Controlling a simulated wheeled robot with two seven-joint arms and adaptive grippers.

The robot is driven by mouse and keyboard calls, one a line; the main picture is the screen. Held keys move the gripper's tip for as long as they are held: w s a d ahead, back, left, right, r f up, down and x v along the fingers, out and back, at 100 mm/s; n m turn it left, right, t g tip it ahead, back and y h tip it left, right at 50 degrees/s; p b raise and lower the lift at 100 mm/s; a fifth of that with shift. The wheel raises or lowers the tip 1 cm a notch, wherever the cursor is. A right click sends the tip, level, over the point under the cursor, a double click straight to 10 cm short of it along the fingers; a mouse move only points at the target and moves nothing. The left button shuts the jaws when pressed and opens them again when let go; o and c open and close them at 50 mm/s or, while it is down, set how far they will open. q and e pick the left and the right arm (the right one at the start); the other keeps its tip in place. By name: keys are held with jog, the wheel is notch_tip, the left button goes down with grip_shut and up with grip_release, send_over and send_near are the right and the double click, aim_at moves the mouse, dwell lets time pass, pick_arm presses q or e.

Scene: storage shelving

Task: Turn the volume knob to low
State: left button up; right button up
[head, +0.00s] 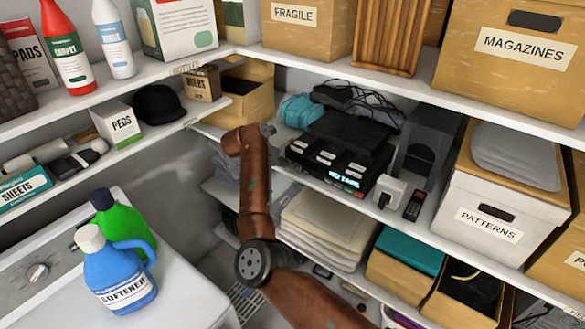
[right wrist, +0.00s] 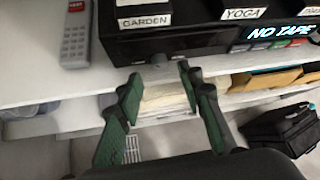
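A black tape player (head: 330,165) with a lit "NO TAPE" display stands on the middle shelf. In the right wrist view its dark front (right wrist: 225,42) fills the upper right. In the head view my brown right arm hides most of that gripper. My left gripper is not in view.
Labelled tapes (right wrist: 147,20) lie on the player. A grey remote (right wrist: 76,35) lies left of it in the wrist view. In the head view a white plug adapter (head: 390,190) and a black remote (head: 415,205) sit to its right. Folded cloths (head: 325,225) lie on the shelf below.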

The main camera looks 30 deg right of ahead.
jog(key=v, duration=0.8)
jog(key=shift+c, duration=0.3)
